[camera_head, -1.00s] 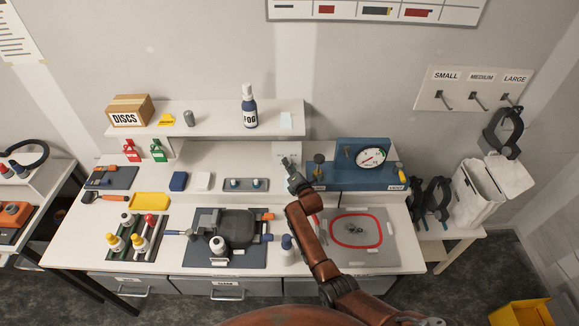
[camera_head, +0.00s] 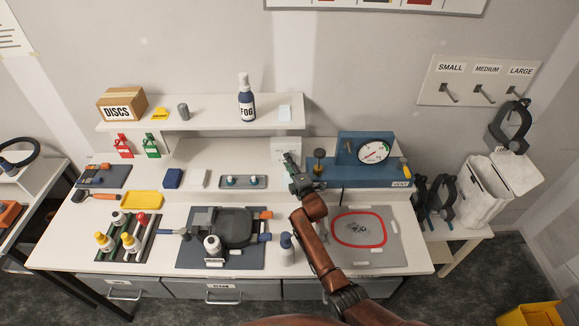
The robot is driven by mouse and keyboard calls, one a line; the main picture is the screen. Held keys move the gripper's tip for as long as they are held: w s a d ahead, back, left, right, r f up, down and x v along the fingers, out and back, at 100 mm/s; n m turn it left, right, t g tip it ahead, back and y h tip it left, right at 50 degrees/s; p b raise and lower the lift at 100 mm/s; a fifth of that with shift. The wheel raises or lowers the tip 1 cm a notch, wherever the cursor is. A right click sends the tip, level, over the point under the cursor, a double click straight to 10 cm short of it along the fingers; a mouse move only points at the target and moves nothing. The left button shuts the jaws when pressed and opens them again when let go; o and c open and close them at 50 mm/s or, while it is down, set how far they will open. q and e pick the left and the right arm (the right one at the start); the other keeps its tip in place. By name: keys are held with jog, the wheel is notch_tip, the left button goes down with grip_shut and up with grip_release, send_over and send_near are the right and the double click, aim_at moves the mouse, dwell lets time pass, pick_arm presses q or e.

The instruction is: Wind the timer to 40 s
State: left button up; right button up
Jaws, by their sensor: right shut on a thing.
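My right gripper (camera_head: 288,158) reaches to the back of the bench, left of the blue gauge box. Its fingers are at the front of a pale upright panel (camera_head: 287,144), which looks like the timer. They appear shut on a small part there, likely the timer's knob; the gripper hides that part. No timer marks or reading can be made out. My left gripper is out of view.
Right of the gripper stands the blue box (camera_head: 372,174) with a round gauge (camera_head: 373,151) and a dark knob (camera_head: 319,155). A shelf (camera_head: 215,119) overhangs at the left. A tray (camera_head: 243,182) with small parts sits left of the gripper.

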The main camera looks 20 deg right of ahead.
jog(key=shift+f+m, duration=0.1)
jog(key=shift+m, duration=0.2)
jog(key=o, duration=1.2)
jog(key=shift+c, duration=0.2)
jog(key=shift+s+f, duration=0.1)
jog(key=shift+s, duration=0.35)
jog(key=shift+s+d+r, duration=0.1)
jog(key=shift+s+d, duration=0.1)
jog(key=shift+s, duration=1.6)
jog(key=shift+s+d+r, duration=0.1)
jog(key=shift+s+d, duration=0.1)
jog(key=shift+s, duration=1.55)
